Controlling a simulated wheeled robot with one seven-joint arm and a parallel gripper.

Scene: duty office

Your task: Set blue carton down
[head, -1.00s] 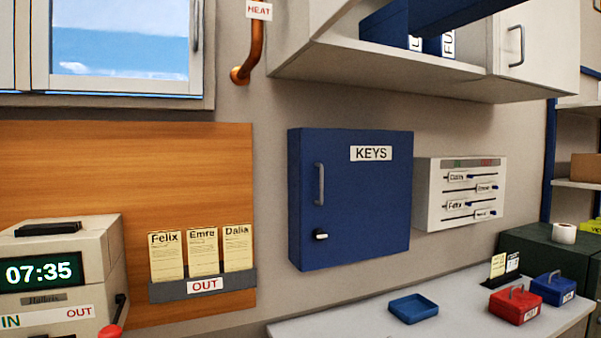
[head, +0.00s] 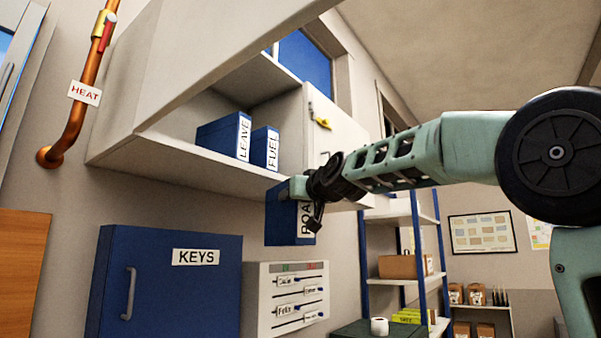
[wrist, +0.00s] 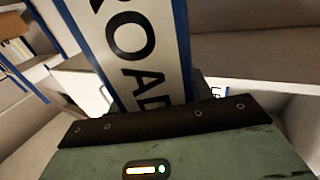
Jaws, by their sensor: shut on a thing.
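The blue carton (head: 279,222) has a white label reading ROAD on its narrow side. My gripper (head: 297,188) is shut on its upper part and holds it upright in the air. In the head view it appears in front of and below the right part of the open wall cupboard's shelf (head: 190,160). In the wrist view the carton's label (wrist: 140,45) fills the top middle, beyond my gripper (wrist: 160,112). The fingertips are partly hidden.
Two blue boxes, LEAVE (head: 226,136) and FUEL (head: 265,149), stand on the cupboard shelf, with bare shelf to their left. A cupboard door (head: 335,135) is at right. Below are the blue KEYS cabinet (head: 165,290) and a white slider board (head: 287,298).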

